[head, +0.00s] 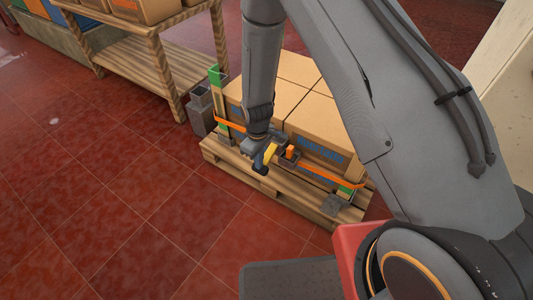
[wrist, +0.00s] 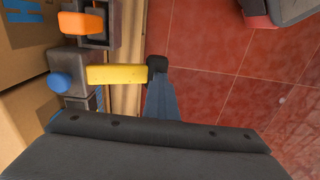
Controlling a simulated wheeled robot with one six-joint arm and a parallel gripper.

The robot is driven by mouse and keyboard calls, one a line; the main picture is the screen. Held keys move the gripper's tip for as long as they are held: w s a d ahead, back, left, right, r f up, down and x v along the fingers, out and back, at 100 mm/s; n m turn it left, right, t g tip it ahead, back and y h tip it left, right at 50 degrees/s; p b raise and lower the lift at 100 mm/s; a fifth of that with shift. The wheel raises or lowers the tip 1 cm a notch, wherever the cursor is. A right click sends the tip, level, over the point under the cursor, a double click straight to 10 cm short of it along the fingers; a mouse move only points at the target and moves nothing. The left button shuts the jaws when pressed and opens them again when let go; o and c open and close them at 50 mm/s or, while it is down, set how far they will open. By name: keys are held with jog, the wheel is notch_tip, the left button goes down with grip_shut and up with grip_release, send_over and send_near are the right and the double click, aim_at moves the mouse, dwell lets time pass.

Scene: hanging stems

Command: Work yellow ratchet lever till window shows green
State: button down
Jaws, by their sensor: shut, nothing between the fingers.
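The yellow ratchet lever (wrist: 115,75) sticks out from a dark grey ratchet body (wrist: 67,60) on the strap around the boxes. In the head view my gripper (head: 254,145) is beside the lever. A blue round knob (wrist: 60,82) is on the ratchet body. I cannot make out a window or its colour.
An orange strap (head: 333,175) runs around cardboard boxes (head: 285,90) on a wooden pallet (head: 255,182). An orange block (wrist: 82,23) sits in a dark bracket beside the ratchet. Green corner pieces (head: 215,76) stand at the boxes' edges. A wooden shelf (head: 140,75) is at left. Red tiled floor is clear in front.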

jog(key=shift+s+a+r+p, duration=0.15)
jog(key=shift+r+p, duration=0.15)
jog(key=shift+r, duration=0.2)
jog(key=shift+s+a+r+p, duration=0.15)
jog(key=shift+r+p, duration=0.15)
jog(key=shift+r, duration=0.15)
jog(key=shift+d, duration=0.1)
jog(key=shift+r+p, duration=0.6)
jog(key=shift+r, duration=0.1)
jog(key=shift+f, duration=0.2)
notch_tip(320, 180, down, 2)
jog(key=shift+w+d+f+b, duration=0.1)
jog(key=shift+b, duration=0.55)
jog(key=shift+w+f, duration=0.1)
jog(key=shift+f, duration=0.2)
